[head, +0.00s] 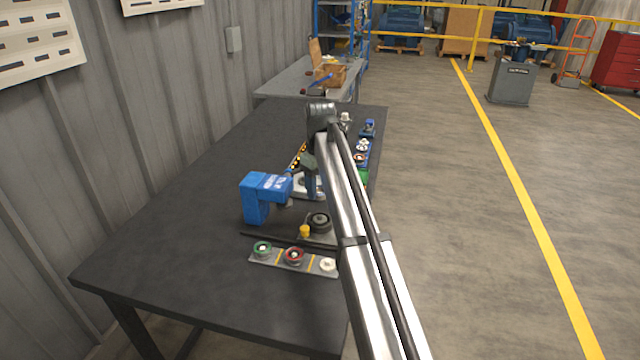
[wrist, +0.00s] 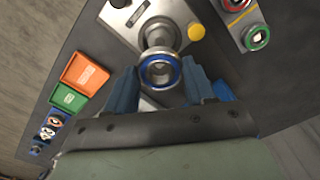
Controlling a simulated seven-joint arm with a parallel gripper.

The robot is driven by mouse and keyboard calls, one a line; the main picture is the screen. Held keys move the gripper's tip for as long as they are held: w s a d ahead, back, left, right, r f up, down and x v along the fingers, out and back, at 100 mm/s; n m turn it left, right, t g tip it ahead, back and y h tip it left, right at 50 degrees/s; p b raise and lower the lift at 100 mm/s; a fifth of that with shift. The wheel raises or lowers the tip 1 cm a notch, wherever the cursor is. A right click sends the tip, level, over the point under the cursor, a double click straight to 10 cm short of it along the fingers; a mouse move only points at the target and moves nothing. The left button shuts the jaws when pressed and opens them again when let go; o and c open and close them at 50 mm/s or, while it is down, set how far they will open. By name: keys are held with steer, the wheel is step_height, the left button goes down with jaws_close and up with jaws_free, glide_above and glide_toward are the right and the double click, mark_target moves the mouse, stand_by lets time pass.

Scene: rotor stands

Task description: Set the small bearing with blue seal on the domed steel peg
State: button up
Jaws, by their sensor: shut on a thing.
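The small bearing with blue seal (wrist: 160,71) is between the fingertips of my gripper (wrist: 161,84) in the wrist view, its blue ring facing the camera. In the head view my gripper (head: 312,187) points down beside the blue machine, and the bearing cannot be made out.
A blue machine (head: 262,196) stands left of my gripper. In front, a grey strip (head: 277,259) carries a green-ringed part (head: 262,248), a red-ringed part (head: 294,256) and a white part (head: 328,264). An orange tray (wrist: 85,74) and a green tray (wrist: 68,98) lie to one side. The table's left is clear.

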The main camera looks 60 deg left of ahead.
steer(key=shift+f, duration=3.1)
steer(key=shift+f, duration=0.9)
stand_by(0.9)
steer(key=o, duration=1.2)
steer(key=shift+o, duration=0.3)
steer(key=shift+o, duration=1.2)
steer(key=shift+r, duration=0.2)
step_height(320, 180, up, 8)
steer(key=shift+f, duration=0.2)
